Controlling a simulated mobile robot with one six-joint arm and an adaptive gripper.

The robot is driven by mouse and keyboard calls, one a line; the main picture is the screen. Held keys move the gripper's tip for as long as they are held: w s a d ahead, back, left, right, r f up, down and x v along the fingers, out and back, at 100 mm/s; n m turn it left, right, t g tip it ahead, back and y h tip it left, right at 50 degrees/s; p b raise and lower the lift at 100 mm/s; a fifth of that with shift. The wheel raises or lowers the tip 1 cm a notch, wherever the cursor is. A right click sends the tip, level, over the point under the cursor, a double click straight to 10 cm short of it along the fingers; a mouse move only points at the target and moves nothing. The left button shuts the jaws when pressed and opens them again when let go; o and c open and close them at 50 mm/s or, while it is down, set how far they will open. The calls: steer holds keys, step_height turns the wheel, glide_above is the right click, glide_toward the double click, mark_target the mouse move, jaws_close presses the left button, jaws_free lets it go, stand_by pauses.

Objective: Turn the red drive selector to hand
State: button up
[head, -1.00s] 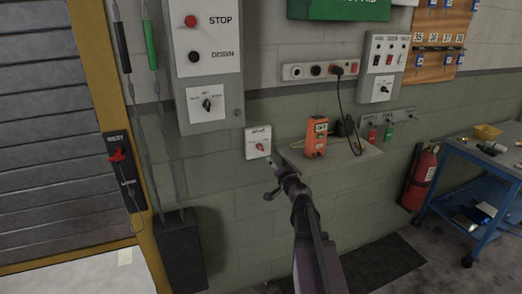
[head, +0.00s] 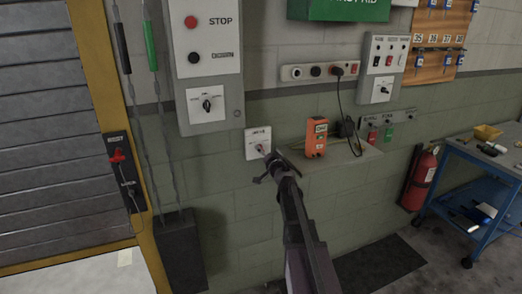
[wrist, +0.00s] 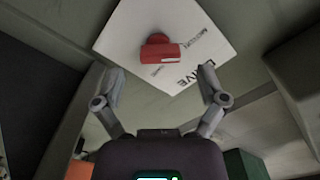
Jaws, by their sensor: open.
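The red drive selector (wrist: 160,50) is a knob on a white wall plate (wrist: 120,30) lettered DRIVE, with smaller lettering that I cannot fully read. In the head view the plate (head: 252,138) is on the green wall, below the grey control box, and my gripper hides part of the knob. My gripper (wrist: 161,82) is open and empty, facing the plate. In the wrist view the knob lies ahead of the gap between the fingers, near the middle, apart from both. In the head view my gripper (head: 268,168) is just below and right of the plate.
An orange handheld device (head: 316,138) stands on a wall shelf (head: 350,158) close to the right of my gripper. The grey control box (head: 207,70) is above left. A blue cart (head: 470,165) stands far right.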

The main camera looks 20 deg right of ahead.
steer(key=shift+w, duration=1.65)
steer(key=c, duration=1.2)
